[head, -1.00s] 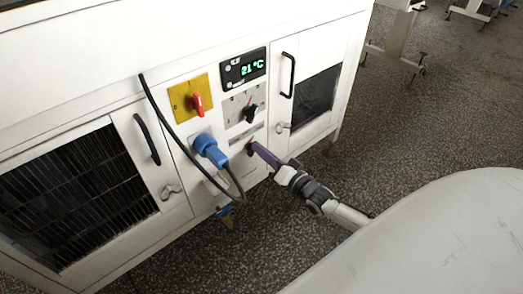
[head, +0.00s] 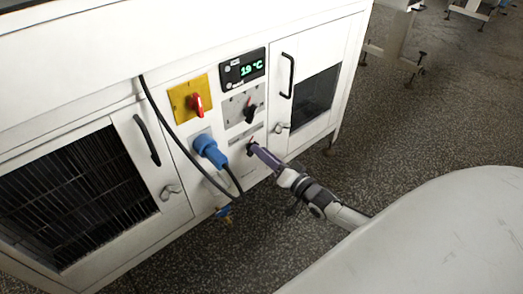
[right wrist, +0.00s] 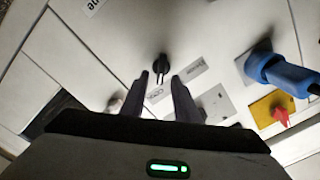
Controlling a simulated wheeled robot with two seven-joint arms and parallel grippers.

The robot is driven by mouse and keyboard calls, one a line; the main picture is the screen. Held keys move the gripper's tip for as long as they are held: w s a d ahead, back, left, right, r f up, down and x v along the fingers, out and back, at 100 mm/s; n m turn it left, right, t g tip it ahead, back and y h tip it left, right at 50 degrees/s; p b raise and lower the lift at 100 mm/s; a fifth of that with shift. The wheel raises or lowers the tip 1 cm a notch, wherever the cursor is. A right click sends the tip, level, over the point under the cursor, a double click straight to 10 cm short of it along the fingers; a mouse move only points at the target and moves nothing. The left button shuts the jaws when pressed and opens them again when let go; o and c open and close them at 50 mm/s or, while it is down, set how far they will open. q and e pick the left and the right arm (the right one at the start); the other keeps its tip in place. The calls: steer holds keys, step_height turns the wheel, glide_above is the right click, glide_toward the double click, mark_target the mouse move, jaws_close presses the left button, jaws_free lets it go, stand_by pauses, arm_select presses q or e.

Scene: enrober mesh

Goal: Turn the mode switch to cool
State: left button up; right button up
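The mode switch, a small black knob (head: 251,149), is low on the white cabinet's control panel, below a grey label strip. My right gripper (head: 257,151) reaches it from the lower right, with its fingertips at the knob. In the right wrist view the black knob (right wrist: 160,63) shows at the gap between the two dark fingertips (right wrist: 161,78). The fingers stand apart on either side of it, and I cannot tell whether they touch it. A label near the left finger is partly hidden. My left gripper is not in view.
A blue plug (head: 209,150) with a black cable sits left of the knob. Above are a yellow plate with a red switch (head: 197,104), a black dial (head: 249,112) and a display (head: 243,69) reading 19 °C. A door handle (head: 287,75) stands to the right.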

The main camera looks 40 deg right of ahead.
arm_select(q)
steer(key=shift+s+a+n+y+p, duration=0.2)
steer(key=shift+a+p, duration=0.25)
steer(key=shift+p, duration=0.2)
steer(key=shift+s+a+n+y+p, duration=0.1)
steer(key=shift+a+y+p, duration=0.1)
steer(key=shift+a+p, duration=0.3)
arm_select(e)
steer(key=s, duration=0.9)
steer(key=shift+d, duration=0.4)
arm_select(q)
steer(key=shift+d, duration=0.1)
